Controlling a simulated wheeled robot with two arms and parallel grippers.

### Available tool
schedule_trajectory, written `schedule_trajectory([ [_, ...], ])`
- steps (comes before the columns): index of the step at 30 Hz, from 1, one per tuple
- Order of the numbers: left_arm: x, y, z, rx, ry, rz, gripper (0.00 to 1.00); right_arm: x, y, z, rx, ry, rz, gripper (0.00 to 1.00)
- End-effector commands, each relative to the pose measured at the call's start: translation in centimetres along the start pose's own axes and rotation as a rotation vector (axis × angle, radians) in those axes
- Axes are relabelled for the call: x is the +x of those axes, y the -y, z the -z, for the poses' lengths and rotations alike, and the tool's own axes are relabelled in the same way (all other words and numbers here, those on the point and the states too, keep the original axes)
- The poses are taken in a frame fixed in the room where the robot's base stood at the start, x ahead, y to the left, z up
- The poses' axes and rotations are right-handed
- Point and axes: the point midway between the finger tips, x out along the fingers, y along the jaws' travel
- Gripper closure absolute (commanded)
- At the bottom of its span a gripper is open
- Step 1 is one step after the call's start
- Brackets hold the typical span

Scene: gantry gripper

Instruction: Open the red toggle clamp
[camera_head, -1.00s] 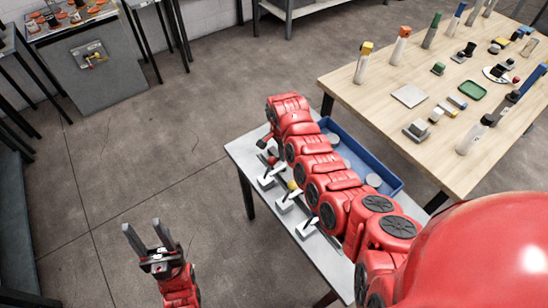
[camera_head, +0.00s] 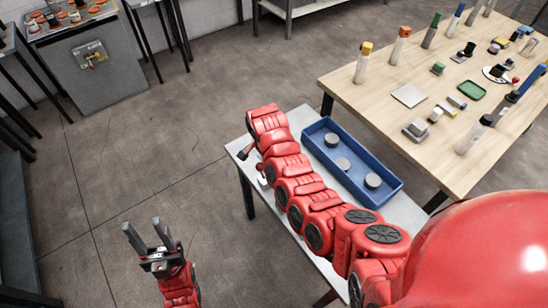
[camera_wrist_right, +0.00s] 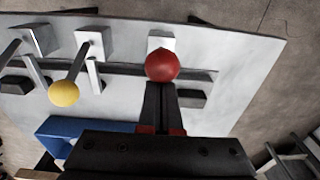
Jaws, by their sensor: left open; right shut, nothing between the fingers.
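The red toggle clamp shows its round red knob (camera_wrist_right: 162,65) in the right wrist view, with a pale block (camera_wrist_right: 161,40) behind it. My right gripper (camera_wrist_right: 160,84) is shut and empty, its fingertips at the knob's near side. I cannot tell whether they touch it. In the head view my right arm covers most of the clamps, and the right fingers are not clear. My left gripper (camera_head: 147,232) is open and empty over the floor, away from the clamp table.
A yellow-knobbed clamp (camera_wrist_right: 63,92) stands left of the red one on the pale table (camera_head: 300,118). A blue tray (camera_head: 385,196) with several grey discs lies behind my right arm. A wooden table (camera_head: 375,105) with bottles and blocks stands at the right.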

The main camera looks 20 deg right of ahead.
Motion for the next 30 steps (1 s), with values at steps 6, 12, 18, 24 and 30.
schedule_trajectory([
  [6, -0.1, 0.0, 0.0, 0.0, 0.0, 0.0, 0.5, 0.0, 0.0, -1.4, -0.001, 0.001, -0.002, 1.0],
  [12, 0.0, 0.0, 0.0, 0.0, 0.0, 0.0, 0.5, -0.7, 0.0, -0.9, 0.0, 0.0, -0.002, 1.0],
  [18, 0.1, 0.0, 0.0, 0.0, 0.0, 0.0, 0.5, -2.0, 0.1, -0.1, 0.0, 0.0, 0.002, 1.0],
  [24, 0.5, 0.0, 0.1, 0.0, 0.0, 0.0, 0.5, -3.4, 0.1, -0.1, -0.001, 0.0, 0.001, 1.0],
  [30, 1.0, 0.1, 0.2, 0.0, 0.0, 0.0, 0.5, -6.7, 0.1, -0.1, -0.001, 0.0, 0.003, 1.0],
])
